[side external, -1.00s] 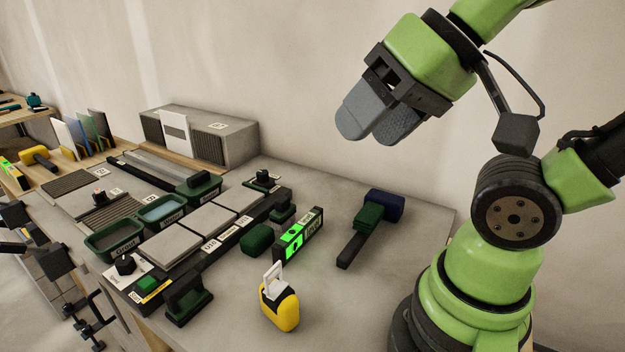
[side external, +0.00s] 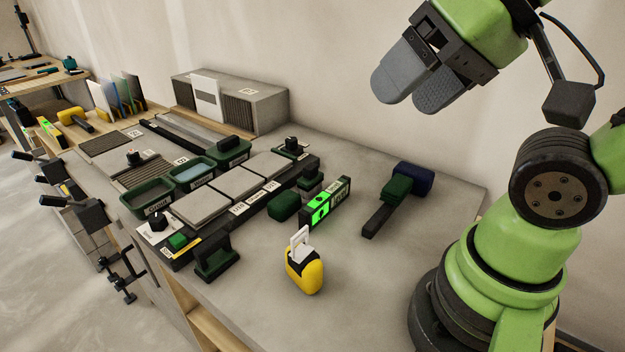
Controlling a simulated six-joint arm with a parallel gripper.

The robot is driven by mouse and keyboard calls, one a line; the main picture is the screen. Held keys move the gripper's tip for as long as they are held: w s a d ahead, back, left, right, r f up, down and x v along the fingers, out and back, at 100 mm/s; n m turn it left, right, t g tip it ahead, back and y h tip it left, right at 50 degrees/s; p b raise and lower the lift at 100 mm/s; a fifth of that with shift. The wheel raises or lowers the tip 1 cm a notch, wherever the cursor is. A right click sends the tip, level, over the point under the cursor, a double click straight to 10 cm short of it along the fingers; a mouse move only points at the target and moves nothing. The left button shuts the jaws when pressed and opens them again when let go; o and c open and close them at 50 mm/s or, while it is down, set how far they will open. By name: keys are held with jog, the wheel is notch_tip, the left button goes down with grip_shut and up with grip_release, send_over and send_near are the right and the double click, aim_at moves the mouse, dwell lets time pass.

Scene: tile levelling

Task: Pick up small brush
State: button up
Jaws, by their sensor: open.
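A stubby yellow-and-black object with a white upright top (side external: 304,268) stands on the grey bench at the front; it looks like the small brush, but I cannot be sure. My gripper (side external: 408,92) is high above the bench at the upper right, up and to the right of that object and well apart from it. Its two grey fingers are spread with nothing between them.
A green-lit level (side external: 330,203) and a dark green block (side external: 283,206) stand behind the yellow object. A mallet (side external: 398,194) lies to the right. Grey tiles (side external: 203,207), trays (side external: 148,197) and a dark green handled tool (side external: 216,259) are left. Bare bench lies around the yellow object.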

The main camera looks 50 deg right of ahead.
jog(key=shift+o, duration=0.4)
jog(key=n+g+h, duration=0.2)
jog(key=n+g, duration=0.1)
jog(key=g, duration=0.3)
send_over(311, 180)
notch_tip(311, 180, down, 14)
jog(key=shift+n+g, duration=0.5)
jog(key=shift+g, duration=0.1)
jog(key=f, duration=0.2)
jog(key=d+f, duration=0.1)
jog(key=f, duration=0.1)
jog(key=w+f, duration=0.1)
jog(key=shift+d+f, duration=0.25)
jog(key=shift+f, duration=0.15)
notch_tip(311, 180, down, 4)
jog(key=shift+f, duration=0.25)
notch_tip(311, 180, down, 6)
jog(key=shift+a+r, duration=0.1)
